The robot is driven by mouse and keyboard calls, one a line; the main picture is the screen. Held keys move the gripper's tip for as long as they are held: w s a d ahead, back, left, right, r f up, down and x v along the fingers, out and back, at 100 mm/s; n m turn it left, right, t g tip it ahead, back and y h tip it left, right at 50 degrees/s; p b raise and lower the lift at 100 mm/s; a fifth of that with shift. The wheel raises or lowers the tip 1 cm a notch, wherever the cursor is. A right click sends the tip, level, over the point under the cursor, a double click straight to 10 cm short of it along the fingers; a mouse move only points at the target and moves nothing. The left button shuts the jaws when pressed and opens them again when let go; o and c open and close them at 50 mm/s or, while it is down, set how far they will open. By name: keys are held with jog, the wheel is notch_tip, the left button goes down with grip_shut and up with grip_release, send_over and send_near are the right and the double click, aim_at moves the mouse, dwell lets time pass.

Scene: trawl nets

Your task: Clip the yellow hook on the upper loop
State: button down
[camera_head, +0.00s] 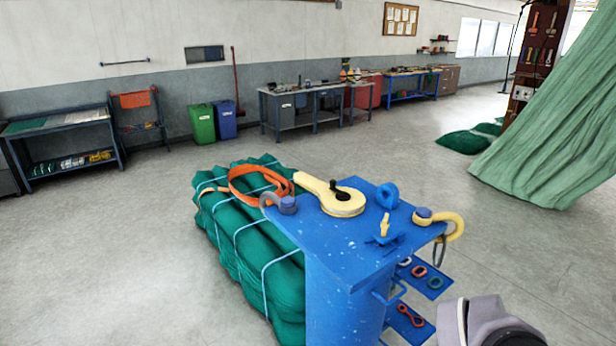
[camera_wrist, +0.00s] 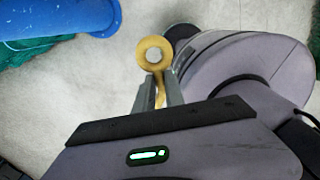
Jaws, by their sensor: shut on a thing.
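In the wrist view my gripper (camera_wrist: 157,92) is shut on a yellow hook (camera_wrist: 154,43). The hook's round eye sticks out beyond the fingertips and its shank lies between the fingers. The head view does not show the held hook or the fingers, only part of my arm at the lower right. In the head view a blue upright loop (camera_head: 388,196) stands on top of the blue stand (camera_head: 360,255); I cannot tell if it is the upper loop. Another yellow hook (camera_head: 452,224) sits at the stand's right corner.
A green net (camera_head: 535,120) hangs at the right. Open floor lies around.

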jog(key=w+a+f+m+b, duration=0.1)
jog(key=w+f+m+b, duration=0.5)
jog(key=f+m, duration=0.2)
jog(key=w+f+m+b, duration=0.7)
jog(key=f+m, duration=0.1)
jog(key=f, duration=0.4)
jog(key=w+a+f+m+b, duration=0.1)
jog(key=w+f+m+b, duration=0.5)
jog(key=f+m, duration=0.2)
notch_tip(320, 180, down, 2)
jog(key=shift+w+a+f+b, duration=0.1)
jog(key=shift+w+a+b, duration=0.25)
jog(key=shift+b, duration=0.05)
